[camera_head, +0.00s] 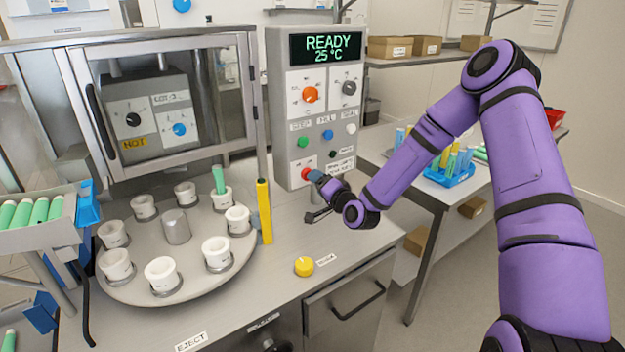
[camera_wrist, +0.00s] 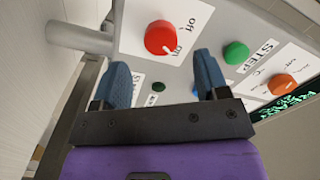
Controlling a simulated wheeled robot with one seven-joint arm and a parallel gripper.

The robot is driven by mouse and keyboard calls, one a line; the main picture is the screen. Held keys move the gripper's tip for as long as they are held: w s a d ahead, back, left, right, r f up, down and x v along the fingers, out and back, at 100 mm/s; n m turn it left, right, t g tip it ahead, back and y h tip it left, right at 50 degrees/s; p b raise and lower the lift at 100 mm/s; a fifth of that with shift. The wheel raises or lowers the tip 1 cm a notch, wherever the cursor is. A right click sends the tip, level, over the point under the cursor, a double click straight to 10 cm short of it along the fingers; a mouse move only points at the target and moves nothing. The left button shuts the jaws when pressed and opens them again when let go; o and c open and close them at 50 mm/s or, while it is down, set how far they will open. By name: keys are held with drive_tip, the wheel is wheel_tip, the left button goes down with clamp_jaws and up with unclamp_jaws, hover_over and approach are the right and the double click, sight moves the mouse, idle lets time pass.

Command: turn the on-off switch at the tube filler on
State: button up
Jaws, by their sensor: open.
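The on-off switch is a red round knob (camera_wrist: 160,37) on a white plate marked "off" and "on" in the wrist view. A small pale mark shows on its face near the "on" word, but I cannot tell its setting for sure. In the head view the red knob (camera_head: 306,174) is low on the grey control panel (camera_head: 277,120), partly covered by my gripper (camera_head: 318,180). In the wrist view the blue fingertips of my gripper (camera_wrist: 163,72) are apart, with the knob ahead, between their lines. Nothing is held, and I see no clear contact.
A green button (camera_wrist: 236,53) marked "STEP" and an orange knob (camera_wrist: 281,85) are close to the right finger. The display (camera_head: 325,47) reads READY, 25 °C. A yellow post (camera_head: 264,211) and a turntable with white cups (camera_head: 120,287) stand left of my gripper.

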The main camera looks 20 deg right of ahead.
drive_tip(key=v, duration=0.6)
idle(0.4)
drive_tip(key=s+d+r+n+g+h, duration=0.1)
drive_tip(key=s+r+n+g+h, duration=0.25)
drive_tip(key=s+r, duration=0.4)
drive_tip(key=s+d+r+n+g+h, duration=0.2)
drive_tip(key=s+r+n+g, duration=0.3)
drive_tip(key=r, duration=0.6)
drive_tip(key=s+r+g, duration=0.1)
drive_tip(key=s+r, duration=0.4)
drive_tip(key=s, duration=0.7)
drive_tip(key=s+r+g, duration=0.2)
drive_tip(key=s+r, duration=0.2)
drive_tip(key=s, duration=0.9)
drive_tip(key=shift+s+d+r, duration=0.2)
drive_tip(key=shift+r, duration=0.15)
drive_tip(key=shift+o, duration=0.3)
